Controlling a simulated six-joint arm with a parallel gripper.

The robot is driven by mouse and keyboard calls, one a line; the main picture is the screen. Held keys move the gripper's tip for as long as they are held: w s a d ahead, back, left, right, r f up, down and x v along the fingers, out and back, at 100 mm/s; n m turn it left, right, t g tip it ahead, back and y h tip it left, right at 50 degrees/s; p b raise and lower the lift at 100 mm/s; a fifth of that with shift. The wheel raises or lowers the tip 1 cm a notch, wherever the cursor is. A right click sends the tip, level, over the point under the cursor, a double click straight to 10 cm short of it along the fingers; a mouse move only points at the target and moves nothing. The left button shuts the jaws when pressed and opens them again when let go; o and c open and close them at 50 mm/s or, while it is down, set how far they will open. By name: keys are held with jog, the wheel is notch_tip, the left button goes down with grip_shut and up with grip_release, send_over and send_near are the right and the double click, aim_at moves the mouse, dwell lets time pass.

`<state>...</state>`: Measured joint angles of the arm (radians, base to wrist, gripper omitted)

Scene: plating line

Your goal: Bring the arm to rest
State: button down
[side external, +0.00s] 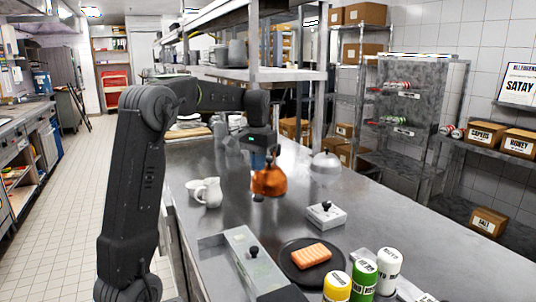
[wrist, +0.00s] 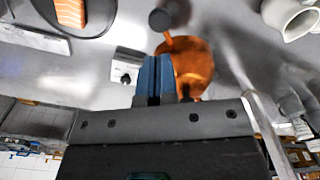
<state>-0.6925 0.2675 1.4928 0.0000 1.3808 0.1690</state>
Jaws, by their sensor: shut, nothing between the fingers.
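My gripper (side external: 272,153) hangs from my bent arm, pointing down, over the steel counter (side external: 400,235). Its blue fingers (wrist: 154,72) are together in the wrist view, with nothing between them. A copper-orange pot (side external: 268,182) stands on the counter just below the fingers in the side view. In the wrist view the pot (wrist: 197,66) shows behind and right of the fingers, with a long handle ending in a dark knob. I cannot tell whether the fingertips touch the pot.
A white jug (side external: 208,192) stands left of the pot. A white box with a black knob (side external: 326,214), a dark plate (side external: 288,268) with a salmon piece (side external: 311,254) and several jars (side external: 364,278) are toward the front. A steel dome (side external: 326,170) is behind. An overhead shelf (side external: 265,74) spans the back.

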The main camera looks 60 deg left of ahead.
jog(key=shift+r, duration=0.35)
jog(key=s+d+r+m+t+y, duration=0.1)
jog(key=s+d+m, duration=0.15)
jog(key=d, duration=0.65)
jog(key=s+d+r+m+t, duration=0.1)
jog(key=s+d+t, duration=0.15)
jog(key=d, duration=0.65)
jog(key=s+d+f+m+t+h, duration=0.1)
jog(key=s+d+f, duration=0.4)
jog(key=s+d, duration=0.5)
jog(key=shift+s+d+m+t, duration=0.35)
jog(key=shift+s+m+t, duration=0.2)
jog(key=shift+m, duration=0.2)
jog(key=shift+w+f, duration=0.1)
